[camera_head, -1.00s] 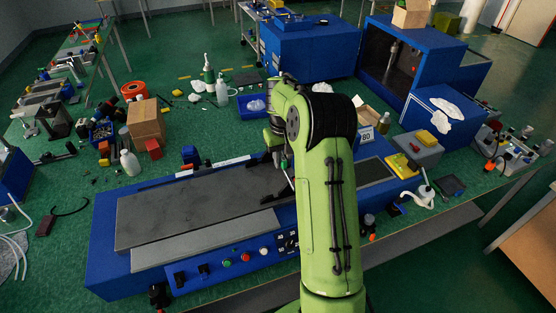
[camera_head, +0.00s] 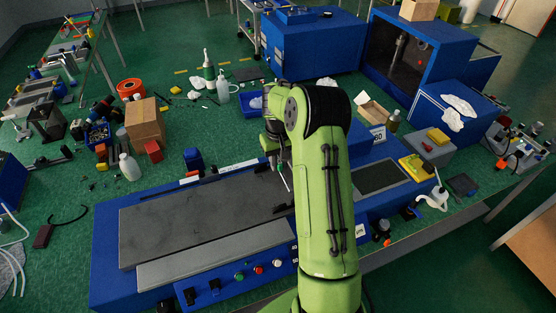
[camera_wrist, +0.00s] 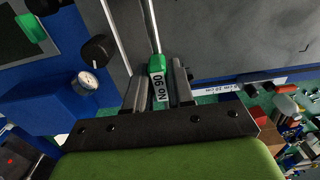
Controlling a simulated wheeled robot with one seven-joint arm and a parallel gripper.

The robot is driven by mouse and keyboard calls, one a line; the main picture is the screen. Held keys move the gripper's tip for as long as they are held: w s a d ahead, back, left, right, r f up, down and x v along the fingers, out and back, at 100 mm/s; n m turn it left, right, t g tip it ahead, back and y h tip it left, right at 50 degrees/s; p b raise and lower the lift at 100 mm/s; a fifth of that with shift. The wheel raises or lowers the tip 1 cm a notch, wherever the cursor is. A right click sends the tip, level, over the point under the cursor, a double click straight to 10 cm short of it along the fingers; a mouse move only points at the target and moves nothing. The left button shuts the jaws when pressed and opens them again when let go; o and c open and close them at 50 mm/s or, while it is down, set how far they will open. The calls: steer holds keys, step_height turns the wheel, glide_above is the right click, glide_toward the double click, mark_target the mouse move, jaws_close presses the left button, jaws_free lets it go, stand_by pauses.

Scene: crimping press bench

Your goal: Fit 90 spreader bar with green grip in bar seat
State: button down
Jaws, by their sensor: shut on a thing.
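My gripper (camera_wrist: 157,92) is shut on the green grip of the spreader bar (camera_wrist: 157,67), whose label reads "NO 90". The thin silver bar (camera_wrist: 152,25) runs from the grip toward the top of the wrist view, over the grey plate. In the head view my gripper (camera_head: 281,160) hangs above the right part of the long grey press plate (camera_head: 210,215), partly hidden by my arm. The bar (camera_head: 285,180) shows there as a short, slanting silver line. I cannot make out the bar seat for certain, nor whether the bar touches the plate.
A dial gauge (camera_wrist: 85,81) and a dark round knob (camera_wrist: 99,49) are left of the grip in the wrist view. Push buttons (camera_head: 259,270) line the press front. Clutter lies behind the press.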

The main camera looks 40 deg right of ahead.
steer(key=shift+f+b, duration=1.85)
steer(key=shift+f, duration=0.9)
steer(key=shift+f+b, duration=1.35)
steer(key=shift+f, duration=0.3)
steer(key=c, duration=0.9)
jaws_free()
steer(key=shift+s, duration=0.1)
step_height(320, 180, up, 16)
steer(key=shift+f+p, duration=0.1)
steer(key=shift+p, duration=0.35)
